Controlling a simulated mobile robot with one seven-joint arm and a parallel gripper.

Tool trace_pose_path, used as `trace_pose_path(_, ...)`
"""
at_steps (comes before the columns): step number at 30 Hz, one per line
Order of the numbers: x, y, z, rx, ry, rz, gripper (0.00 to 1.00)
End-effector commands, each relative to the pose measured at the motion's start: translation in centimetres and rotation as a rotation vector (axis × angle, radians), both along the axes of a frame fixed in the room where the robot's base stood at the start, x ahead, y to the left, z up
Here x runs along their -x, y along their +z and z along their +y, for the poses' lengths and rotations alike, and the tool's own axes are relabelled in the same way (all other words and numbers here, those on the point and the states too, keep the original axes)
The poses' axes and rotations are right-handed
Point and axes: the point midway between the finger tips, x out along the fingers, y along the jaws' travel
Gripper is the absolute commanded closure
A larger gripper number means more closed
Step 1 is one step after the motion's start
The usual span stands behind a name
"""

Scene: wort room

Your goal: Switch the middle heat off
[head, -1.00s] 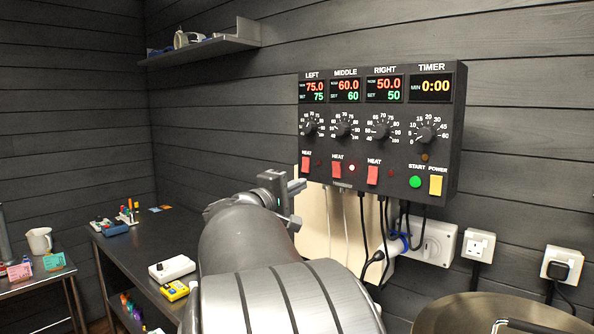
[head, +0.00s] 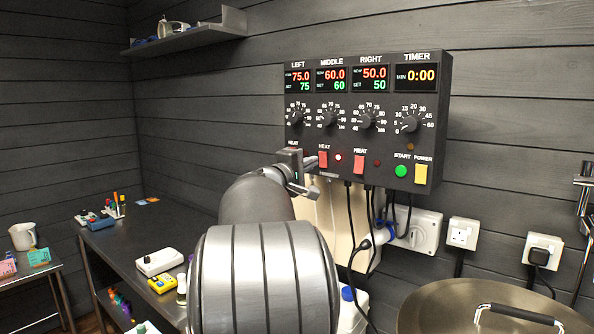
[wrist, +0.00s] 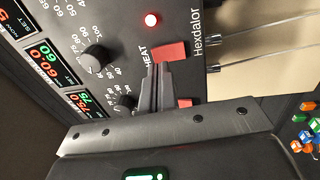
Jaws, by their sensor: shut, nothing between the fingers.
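The middle heat switch (head: 323,159) is a red rocker on the black control panel (head: 431,130). The round lamp (head: 338,157) beside it glows red. The middle display (head: 335,79) reads 60.0 over 60. My gripper (head: 315,162) is shut and empty, its tips close to the left edge of the middle switch. In the wrist view, the shut fingers (wrist: 157,68) reach to the edge of the red middle switch (wrist: 171,52), and its lamp (wrist: 152,19) is lit. I cannot tell whether they touch. The left heat switch (wrist: 185,103) is partly hidden by my gripper.
The right heat switch (head: 359,164) with a dark lamp, the green start button (head: 401,171) and the yellow power switch (head: 421,174) lie to the right. Cables (head: 350,225) hang below the panel. A metal bench (head: 120,240) stands at left, a lidded pot (head: 440,305) at lower right.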

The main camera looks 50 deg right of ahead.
Motion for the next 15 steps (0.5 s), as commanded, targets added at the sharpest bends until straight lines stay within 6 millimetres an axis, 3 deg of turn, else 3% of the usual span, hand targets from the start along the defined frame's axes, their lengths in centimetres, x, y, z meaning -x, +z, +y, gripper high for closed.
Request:
trace_pose_path(6, 0.0, 0.3, -2.8, 0.000, 0.000, -0.001, 1.00)
trace_pose_path(15, 0.0, 0.4, -3.5, 0.000, 0.002, -0.001, 1.00)
